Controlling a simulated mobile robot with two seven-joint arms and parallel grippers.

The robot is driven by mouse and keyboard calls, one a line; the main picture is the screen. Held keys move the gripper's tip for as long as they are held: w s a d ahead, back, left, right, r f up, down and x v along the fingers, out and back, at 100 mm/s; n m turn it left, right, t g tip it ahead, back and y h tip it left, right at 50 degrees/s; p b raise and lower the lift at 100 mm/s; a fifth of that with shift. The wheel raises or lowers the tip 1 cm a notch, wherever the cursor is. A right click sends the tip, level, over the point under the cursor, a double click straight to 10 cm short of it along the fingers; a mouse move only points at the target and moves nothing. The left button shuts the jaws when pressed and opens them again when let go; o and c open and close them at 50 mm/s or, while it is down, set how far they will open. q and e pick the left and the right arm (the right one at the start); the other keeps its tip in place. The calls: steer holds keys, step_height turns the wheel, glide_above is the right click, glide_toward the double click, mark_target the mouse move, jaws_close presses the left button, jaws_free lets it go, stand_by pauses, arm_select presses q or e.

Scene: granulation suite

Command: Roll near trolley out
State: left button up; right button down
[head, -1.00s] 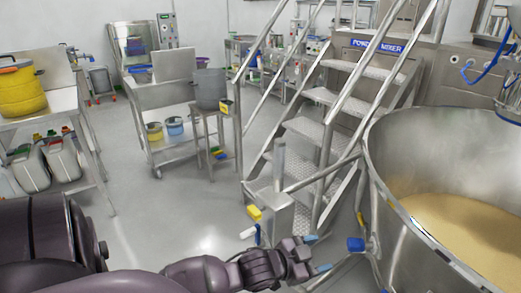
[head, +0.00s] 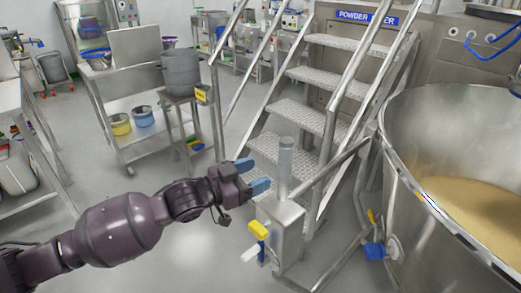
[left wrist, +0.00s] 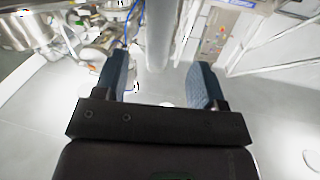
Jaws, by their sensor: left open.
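A big steel bowl (head: 425,215) of tan powder stands at the right in the head view. A steel rail (head: 335,165) runs from beside it to a steel box (head: 281,223) with an upright grey post (head: 286,165) on top. I cannot tell which of these parts belong to the near trolley; its wheels are not clear. My left gripper (head: 253,175) is open and empty, just left of the post, its blue fingers pointing right. In the left wrist view my left gripper (left wrist: 160,78) has a grey upright post (left wrist: 159,35) beyond its fingers. My right gripper is out of view.
Steel steps (head: 300,115) with handrails rise behind the post. A two-shelf steel trolley (head: 135,95) and a stool with a grey pot (head: 181,70) stand behind my left arm. A yellow-and-white fitting (head: 258,230) hangs on the box. Grey floor is clear at lower left.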

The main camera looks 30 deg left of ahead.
mark_target(290, 159)
arm_select(q)
steer(key=shift+n, duration=0.6)
steer(key=b+x, duration=0.1)
steer(key=x, duration=0.3)
steer(key=b+x, duration=0.1)
steer(key=x, duration=0.4)
steer(key=shift+w+d+r, duration=0.1)
steer(key=shift+r, duration=0.1)
steer(key=shift+w+d+r, duration=0.1)
steer(key=shift+w+d, duration=0.25)
steer(key=shift+w, duration=0.2)
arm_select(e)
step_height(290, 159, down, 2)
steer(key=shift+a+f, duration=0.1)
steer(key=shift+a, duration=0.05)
arm_select(q)
jaws_close()
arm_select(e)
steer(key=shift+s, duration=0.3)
arm_select(q)
steer(key=shift+s, duration=0.1)
